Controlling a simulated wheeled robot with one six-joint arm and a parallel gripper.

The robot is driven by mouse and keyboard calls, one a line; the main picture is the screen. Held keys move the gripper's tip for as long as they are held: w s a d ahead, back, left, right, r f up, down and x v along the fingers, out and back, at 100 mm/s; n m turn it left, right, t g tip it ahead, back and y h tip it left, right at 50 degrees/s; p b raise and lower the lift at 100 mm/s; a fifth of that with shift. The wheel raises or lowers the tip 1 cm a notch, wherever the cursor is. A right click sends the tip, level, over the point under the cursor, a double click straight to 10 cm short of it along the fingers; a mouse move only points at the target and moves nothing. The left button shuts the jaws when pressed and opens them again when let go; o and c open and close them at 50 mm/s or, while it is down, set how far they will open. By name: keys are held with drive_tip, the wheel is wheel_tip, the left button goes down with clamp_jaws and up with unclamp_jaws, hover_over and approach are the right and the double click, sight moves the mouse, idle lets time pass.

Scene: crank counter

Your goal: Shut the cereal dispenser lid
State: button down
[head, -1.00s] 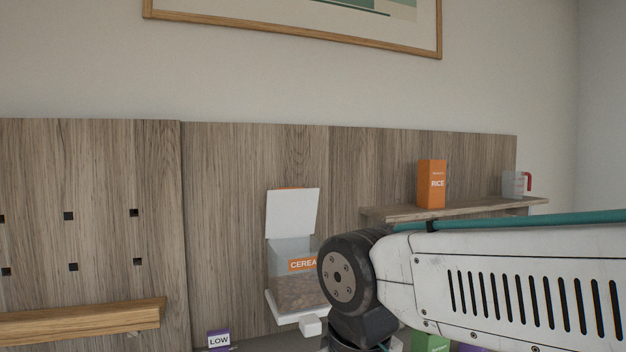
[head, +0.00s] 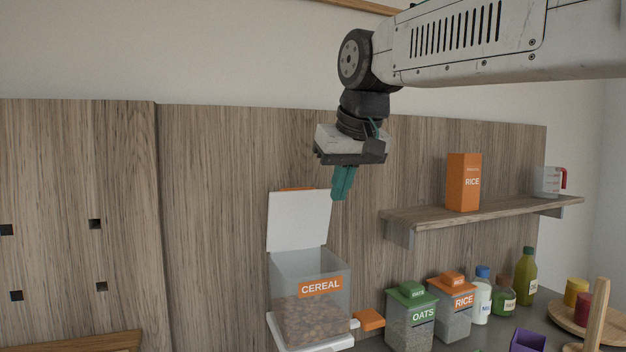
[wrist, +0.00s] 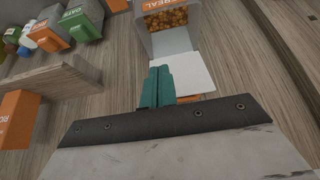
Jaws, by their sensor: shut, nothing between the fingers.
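The cereal dispenser (head: 312,270) is a clear bin with an orange CEREAL label and brown cereal inside, against the wooden back panel. Its white lid (head: 299,221) stands open, raised at the back of the bin. In the wrist view the lid (wrist: 183,74) and the bin with cereal (wrist: 168,30) also show. My gripper (head: 342,184) points down, above and to the right of the lid in the head view, its teal fingers together and empty. In the wrist view the fingers (wrist: 157,86) overlap the lid's left edge; I cannot tell whether they touch it.
A shelf (head: 440,214) with an orange rice box (head: 463,182) and a measuring cup (head: 549,181) is on the right. An oats container (head: 410,318), a rice container (head: 452,308) and several bottles stand on the counter below. Space above the bin is clear.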

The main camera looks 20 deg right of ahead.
drive_tip(key=w+r+t, duration=0.1)
drive_tip(key=w+r, duration=0.6)
drive_tip(key=shift+t, duration=0.3)
drive_tip(key=x, duration=0.9)
drive_tip(key=shift+w+a, duration=0.3)
drive_tip(key=shift+s, duration=0.1)
